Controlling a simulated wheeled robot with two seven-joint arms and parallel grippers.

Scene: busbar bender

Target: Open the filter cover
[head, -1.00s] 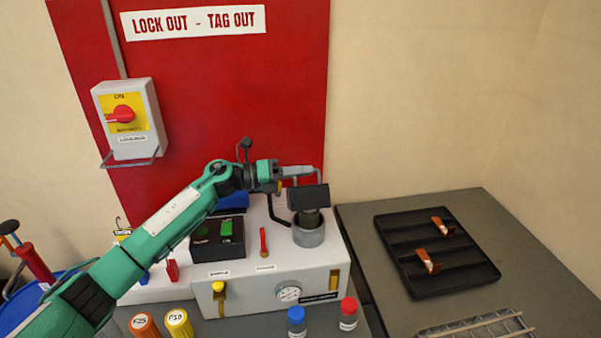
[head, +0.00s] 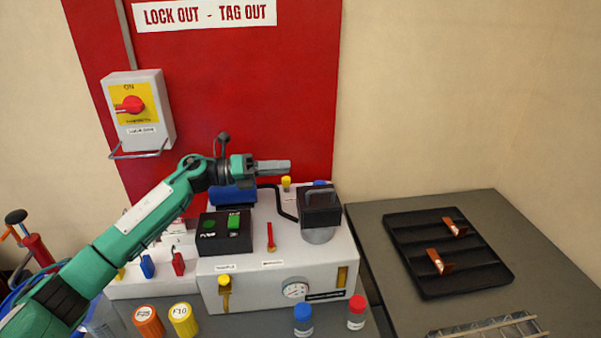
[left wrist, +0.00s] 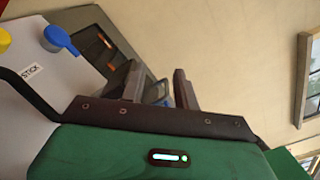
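The filter cover looks to be the black block (head: 320,210) with a grey handle (head: 320,193) on top. It sits low on a pale round housing (head: 319,236) at the right of the white machine. My left gripper (head: 287,166) is above and left of the handle, apart from it, pointing right. The left wrist view shows its two fingers (left wrist: 158,86) spread apart, with a small blue-grey thing visible between them in the background. The handle cannot be made out in that view. My right gripper is out of view.
The white machine (head: 270,265) carries a red lever (head: 270,237), a green-button box (head: 226,232) and a gauge (head: 295,290). A dark tray (head: 445,275) with copper parts lies on the grey table at right. Bottles stand in front. A red panel is behind the arm.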

